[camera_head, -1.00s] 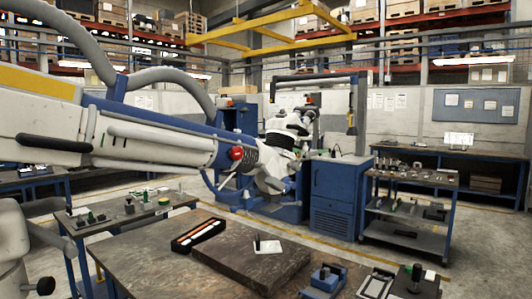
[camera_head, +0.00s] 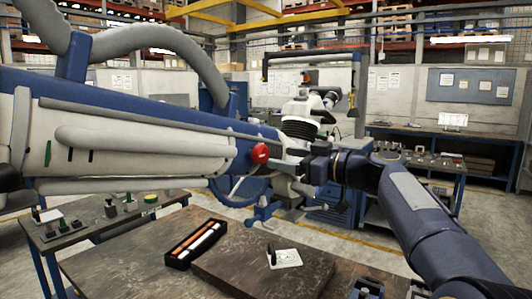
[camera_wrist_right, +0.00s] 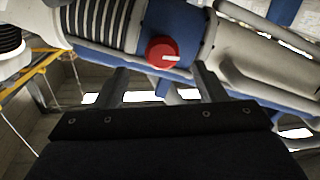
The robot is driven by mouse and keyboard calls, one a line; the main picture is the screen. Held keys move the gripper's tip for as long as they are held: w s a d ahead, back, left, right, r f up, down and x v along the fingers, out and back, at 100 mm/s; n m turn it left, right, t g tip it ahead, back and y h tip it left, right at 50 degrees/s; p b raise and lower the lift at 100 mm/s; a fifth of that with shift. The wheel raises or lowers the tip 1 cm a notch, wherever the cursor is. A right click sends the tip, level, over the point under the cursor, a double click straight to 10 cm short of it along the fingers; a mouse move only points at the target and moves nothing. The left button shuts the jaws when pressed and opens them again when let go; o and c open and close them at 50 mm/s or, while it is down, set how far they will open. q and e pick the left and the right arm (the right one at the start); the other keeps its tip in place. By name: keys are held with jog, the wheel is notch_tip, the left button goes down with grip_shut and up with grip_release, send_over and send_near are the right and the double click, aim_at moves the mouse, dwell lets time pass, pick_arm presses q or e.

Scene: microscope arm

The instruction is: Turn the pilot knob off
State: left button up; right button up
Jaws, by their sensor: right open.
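The pilot knob (camera_head: 260,153) is a round red knob on a blue band of the large white-and-blue microscope arm (camera_head: 130,145). In the right wrist view the knob (camera_wrist_right: 162,53) shows its face, with a white pointer mark towards the right. My right gripper (camera_head: 298,168) is just right of the knob in the head view, its fingers hard to make out there. In the wrist view the gripper (camera_wrist_right: 163,84) is open and empty, its two fingers apart. The knob lies beyond the fingertips, between their lines, and appears apart from them. My left gripper is not in view.
Thick grey hoses (camera_head: 165,45) arch above the microscope arm. Below is a table with a dark slab (camera_head: 235,270), a black tray (camera_head: 170,262) of orange and white sticks, and a white card (camera_head: 288,258). A side bench (camera_head: 90,235) holds small parts at left.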

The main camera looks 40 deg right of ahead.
aim_at(265, 154)
jog(key=p+x, duration=0.2)
jog(key=x, duration=0.3)
jog(key=shift+a+r, duration=0.1)
jog(key=shift+r, duration=0.05)
jog(key=shift+w+a, duration=0.15)
jog(key=shift+w, duration=0.25)
jog(key=shift+c, duration=0.5)
jog(key=c, duration=0.9)
